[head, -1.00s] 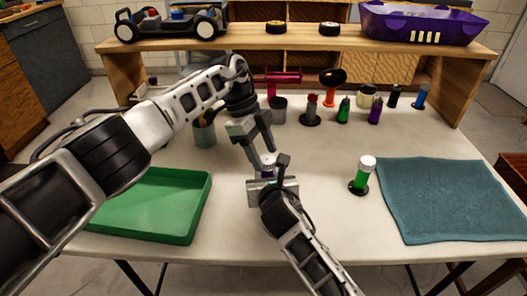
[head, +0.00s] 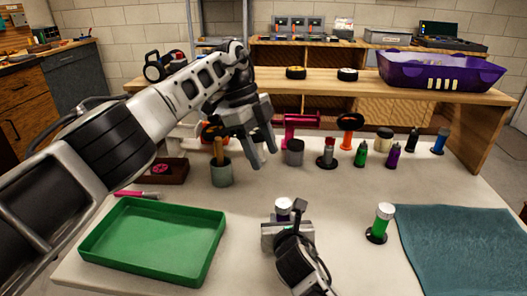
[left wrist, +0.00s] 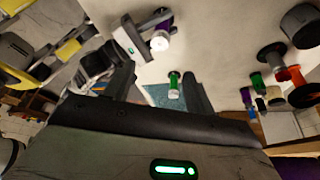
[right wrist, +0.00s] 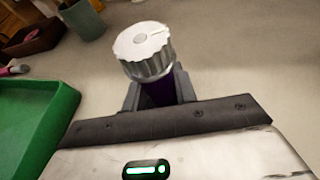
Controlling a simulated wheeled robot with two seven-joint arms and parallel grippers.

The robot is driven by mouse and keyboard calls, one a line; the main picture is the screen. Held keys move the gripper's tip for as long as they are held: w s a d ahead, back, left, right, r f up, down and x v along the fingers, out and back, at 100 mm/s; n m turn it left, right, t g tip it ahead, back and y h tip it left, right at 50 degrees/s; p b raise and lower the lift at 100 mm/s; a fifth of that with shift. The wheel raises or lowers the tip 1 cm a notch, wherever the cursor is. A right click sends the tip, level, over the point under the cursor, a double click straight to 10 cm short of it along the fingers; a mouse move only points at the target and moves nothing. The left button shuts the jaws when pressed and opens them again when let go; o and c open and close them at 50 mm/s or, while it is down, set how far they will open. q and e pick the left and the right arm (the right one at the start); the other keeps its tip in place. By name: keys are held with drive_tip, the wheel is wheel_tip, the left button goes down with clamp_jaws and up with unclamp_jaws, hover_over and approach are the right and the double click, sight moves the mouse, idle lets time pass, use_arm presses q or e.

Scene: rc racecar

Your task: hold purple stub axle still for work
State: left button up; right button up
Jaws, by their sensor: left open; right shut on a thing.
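The purple stub axle (right wrist: 158,92) has a grey-white knurled cap (right wrist: 145,50) on its top end. My right gripper (head: 284,226) is shut on its purple body. In the head view the cap (head: 283,204) points up above my right gripper, near the middle of the table. In the left wrist view the axle's purple part (left wrist: 165,23) also shows in my right gripper. My left gripper (head: 264,158) is open and empty, above and behind the axle, apart from it. Its open fingers also show in the left wrist view (left wrist: 160,88). The axle's lower end is hidden.
A green stub axle with a white cap (head: 378,228) stands to the right, beside a teal mat (head: 455,250). A green tray (head: 150,245) lies left. A cup (head: 221,174) and several small parts stand behind. A purple bin (head: 440,73) sits on the shelf.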

use_arm(q)
drive_tip(key=shift+d, duration=0.1)
drive_tip(key=n+t+y, duration=0.2)
drive_tip(key=n+y, duration=0.2)
drive_tip(key=n, duration=0.2)
hover_over(284, 203)
wheel_tip(284, 203, down, 11)
drive_tip(key=shift+f, duration=0.15)
drive_tip(key=shift+c, duration=0.3)
drive_tip(key=c, duration=0.9)
